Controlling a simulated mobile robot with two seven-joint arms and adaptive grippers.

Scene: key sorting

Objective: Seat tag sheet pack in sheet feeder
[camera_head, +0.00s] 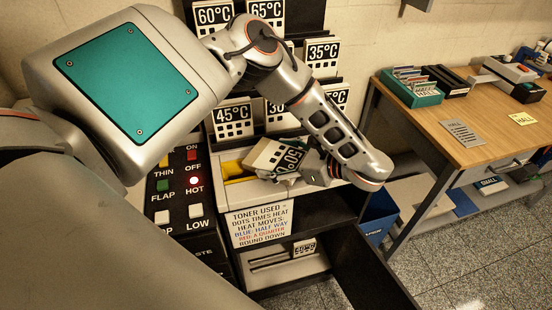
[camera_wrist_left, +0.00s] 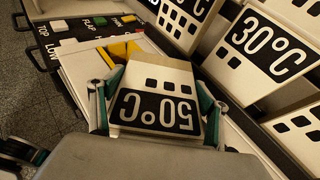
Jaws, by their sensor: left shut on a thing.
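A cream sheet pack (camera_head: 268,153) with a black 50°C label is held by my left gripper (camera_head: 296,172). In the left wrist view the pack (camera_wrist_left: 160,75) sits between the two fingers of my left gripper (camera_wrist_left: 155,108), its label upside down. The pack is tilted in the head view and is over the top of the white machine with a yellow-lined opening (camera_head: 232,168), which I take for the sheet feeder. The yellow part also shows beyond the pack in the wrist view (camera_wrist_left: 118,50). Whether the pack touches the feeder is hidden. My right gripper is not in view.
Behind stands a rack with several temperature packs, such as 45°C (camera_head: 233,114) and 35°C (camera_head: 322,52). A black button panel (camera_head: 178,190) is at the left. A sign about toner (camera_head: 262,224) is on the machine front. A wooden table (camera_head: 425,125) stands at right.

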